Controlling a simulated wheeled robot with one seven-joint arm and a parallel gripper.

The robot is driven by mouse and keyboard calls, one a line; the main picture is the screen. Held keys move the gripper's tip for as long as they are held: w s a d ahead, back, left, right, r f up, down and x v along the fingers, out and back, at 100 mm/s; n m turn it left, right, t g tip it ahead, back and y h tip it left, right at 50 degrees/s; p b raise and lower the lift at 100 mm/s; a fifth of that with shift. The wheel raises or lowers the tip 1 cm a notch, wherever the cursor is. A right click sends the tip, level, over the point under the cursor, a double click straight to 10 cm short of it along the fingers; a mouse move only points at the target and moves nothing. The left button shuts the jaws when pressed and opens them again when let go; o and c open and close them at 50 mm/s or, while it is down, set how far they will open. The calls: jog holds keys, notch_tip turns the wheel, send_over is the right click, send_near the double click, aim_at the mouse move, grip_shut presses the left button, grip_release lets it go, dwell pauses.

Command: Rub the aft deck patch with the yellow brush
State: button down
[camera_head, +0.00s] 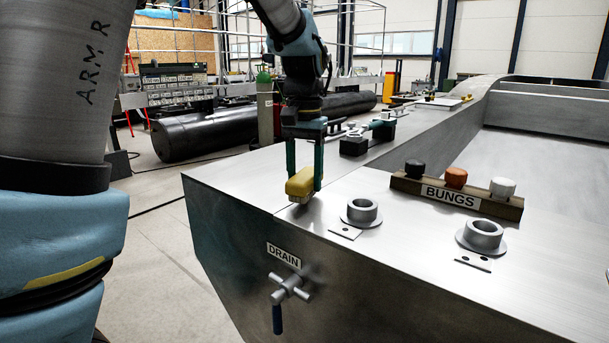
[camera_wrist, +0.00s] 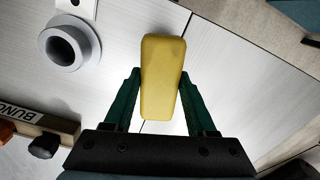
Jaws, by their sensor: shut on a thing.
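My gripper (camera_head: 304,182) is shut on the yellow brush (camera_head: 300,184), with one green finger on each side of its block. In the head view the brush is low over the grey metal deck (camera_head: 330,205), near its left corner. Its pale underside is at or just above the deck; I cannot tell whether it touches. In the wrist view the brush (camera_wrist: 162,75) stands between the green fingers (camera_wrist: 158,100), and a dark deck seam runs behind it. No separately marked aft deck patch can be made out.
Two round metal collars (camera_head: 361,211) (camera_head: 483,234) stand on the deck to the right. Behind them is a wooden BUNGS rack (camera_head: 455,197) with black, orange and white bungs. A DRAIN valve (camera_head: 288,288) projects from the hull side. A dark clamp-like fitting (camera_head: 368,139) sits farther back.

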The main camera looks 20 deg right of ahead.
jog(key=shift+f+b, duration=0.35)
jog(key=shift+f, duration=0.35)
